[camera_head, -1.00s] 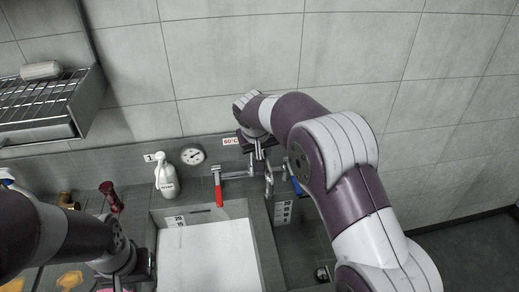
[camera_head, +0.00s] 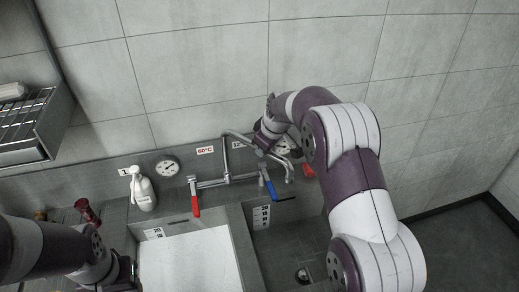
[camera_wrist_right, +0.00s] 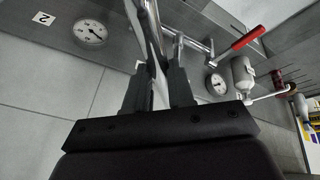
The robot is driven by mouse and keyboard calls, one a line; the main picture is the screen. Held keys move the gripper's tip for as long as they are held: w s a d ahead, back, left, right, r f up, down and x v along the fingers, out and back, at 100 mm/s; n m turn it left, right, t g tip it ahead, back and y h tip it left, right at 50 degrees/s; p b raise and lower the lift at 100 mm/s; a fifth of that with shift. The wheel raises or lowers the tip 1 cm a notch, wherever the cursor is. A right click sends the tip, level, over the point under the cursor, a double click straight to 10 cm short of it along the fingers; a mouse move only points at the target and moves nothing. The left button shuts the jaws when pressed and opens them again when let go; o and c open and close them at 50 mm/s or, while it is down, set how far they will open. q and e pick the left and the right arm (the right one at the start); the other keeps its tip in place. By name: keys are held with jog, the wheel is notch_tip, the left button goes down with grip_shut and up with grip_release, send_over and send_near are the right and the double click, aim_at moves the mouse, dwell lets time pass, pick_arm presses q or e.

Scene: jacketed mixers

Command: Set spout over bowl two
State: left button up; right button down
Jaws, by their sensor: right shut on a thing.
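The chrome spout (camera_head: 233,136) rises from the wall mixer (camera_head: 225,179), with a red lever (camera_head: 195,199) on the left and a blue lever (camera_head: 267,184) on the right. Its outlet end hangs over the back part of the right bowl (camera_head: 285,240). My right gripper (camera_head: 264,141) is shut on the spout, which also passes between its fingers in the right wrist view (camera_wrist_right: 158,60). The left bowl (camera_head: 180,265) has a white surface. My left gripper (camera_head: 124,278) is at the lower left, partly cut off; its jaws are unclear.
A white bottle (camera_head: 143,192) and a dark red tap-like part (camera_head: 86,210) stand left of the mixer. A metal rack (camera_head: 30,125) hangs at the upper left. A red object sits behind the spout's outlet.

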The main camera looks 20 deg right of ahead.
jog(key=shift+w+d, duration=0.2)
jog(key=shift+d, duration=0.05)
jog(key=shift+r, duration=0.1)
jog(key=c, duration=1)
grip_release()
jog(key=shift+o, duration=0.2)
jog(key=shift+s+r, duration=0.1)
jog(key=shift+r, duration=0.05)
jog(key=b+v, duration=0.3)
jog(key=v, duration=0.9)
jog(key=shift+r, duration=0.2)
